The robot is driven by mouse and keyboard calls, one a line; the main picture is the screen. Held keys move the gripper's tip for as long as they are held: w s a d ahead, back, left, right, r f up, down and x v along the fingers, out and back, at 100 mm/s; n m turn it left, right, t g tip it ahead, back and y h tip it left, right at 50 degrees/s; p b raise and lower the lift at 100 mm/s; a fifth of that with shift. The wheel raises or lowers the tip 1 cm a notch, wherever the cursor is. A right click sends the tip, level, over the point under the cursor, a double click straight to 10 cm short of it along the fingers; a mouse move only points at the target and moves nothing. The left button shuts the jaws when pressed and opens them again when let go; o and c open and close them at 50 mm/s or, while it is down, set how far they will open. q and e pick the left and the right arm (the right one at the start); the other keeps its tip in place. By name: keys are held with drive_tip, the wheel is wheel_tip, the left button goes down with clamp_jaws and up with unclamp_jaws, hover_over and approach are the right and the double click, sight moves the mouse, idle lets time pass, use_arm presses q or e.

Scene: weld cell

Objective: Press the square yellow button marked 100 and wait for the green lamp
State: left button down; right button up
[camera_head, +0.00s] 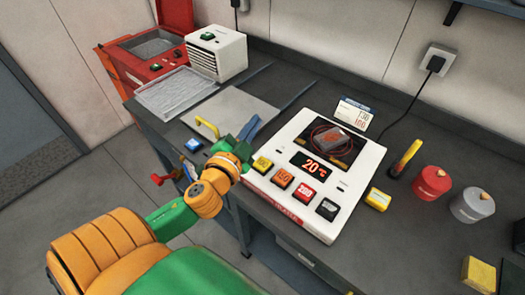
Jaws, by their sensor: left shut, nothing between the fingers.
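The yellow button (262,164) is the leftmost in a row on the front of a white control box (345,205). Its marking is too small to read surely. An orange button (282,178), a red button (304,193) and a black button (327,209) follow to the right. The display (315,167) reads 20 °C in red. I see no lit green lamp on the box. My left gripper (252,126) is shut and empty, just beyond and left of the yellow button, apart from it in the picture. My right gripper is not in view.
A coil on a dark plate (330,138) tops the box, with a card (354,114) behind. A flat grey plate (232,108) and a yellow handle (207,127) lie left. A red canister (431,182), grey canister (472,205) and yellow block (378,199) stand right.

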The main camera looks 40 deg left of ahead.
use_arm(q)
drive_tip(key=w+d+r+m+g+h, duration=0.1)
drive_tip(key=d+r+m+h, duration=0.2)
drive_tip(key=d+m+h, duration=0.35)
drive_tip(key=d+r+m+h, duration=0.4)
drive_tip(key=m+h, duration=0.3)
drive_tip(key=m, duration=0.5)
drive_tip(key=a+f+m+g+y, duration=0.6)
drive_tip(key=a+f+g, duration=0.1)
drive_tip(key=a+f, duration=0.2)
drive_tip(key=shift+s+g, duration=0.35)
drive_tip(key=shift+g, duration=0.05)
drive_tip(key=shift+a+f, duration=0.1)
drive_tip(key=shift+f, duration=0.15)
